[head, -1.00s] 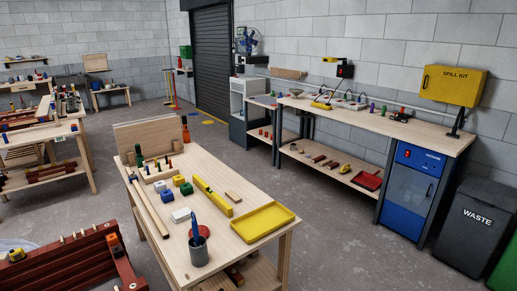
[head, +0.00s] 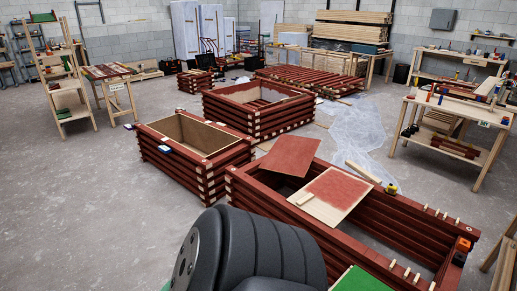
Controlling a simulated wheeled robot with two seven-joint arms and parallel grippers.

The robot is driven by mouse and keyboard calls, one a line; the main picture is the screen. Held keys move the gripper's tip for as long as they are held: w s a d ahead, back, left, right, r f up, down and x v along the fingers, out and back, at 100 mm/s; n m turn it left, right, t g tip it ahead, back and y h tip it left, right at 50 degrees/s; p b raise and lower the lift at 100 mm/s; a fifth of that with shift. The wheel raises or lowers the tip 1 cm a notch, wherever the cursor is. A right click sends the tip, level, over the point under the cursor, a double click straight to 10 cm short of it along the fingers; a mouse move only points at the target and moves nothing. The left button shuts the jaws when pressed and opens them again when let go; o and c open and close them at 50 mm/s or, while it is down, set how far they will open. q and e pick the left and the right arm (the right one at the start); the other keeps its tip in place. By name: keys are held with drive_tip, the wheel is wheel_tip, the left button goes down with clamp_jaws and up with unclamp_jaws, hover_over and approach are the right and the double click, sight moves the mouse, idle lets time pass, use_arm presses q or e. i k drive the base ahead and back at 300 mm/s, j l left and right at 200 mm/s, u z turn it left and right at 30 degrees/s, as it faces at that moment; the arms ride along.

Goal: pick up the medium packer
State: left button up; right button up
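I cannot make out a medium packer in the head view. Small pieces lie on the workbench (head: 455,105) at the right, too small to tell apart. A small pale wood piece (head: 305,199) lies by a part-painted board (head: 345,187) on the nearest red batten box (head: 385,250); I cannot tell what it is. Neither of my grippers shows. A dark, rounded part of my own arm fills the bottom middle and hides part of the nearest box.
More red batten boxes stand at the middle (head: 175,165) and behind (head: 255,125). A clear plastic sheet (head: 350,135) covers floor towards the right workbench. A shelf ladder (head: 62,85) stands at left. The grey floor at left is open.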

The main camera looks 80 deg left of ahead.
sight(309, 196)
drive_tip(key=u, duration=2.25)
drive_tip(key=i+j+z, duration=0.15)
drive_tip(key=z, duration=0.35)
drive_tip(key=i+j+z, duration=0.15)
drive_tip(key=z, duration=0.3)
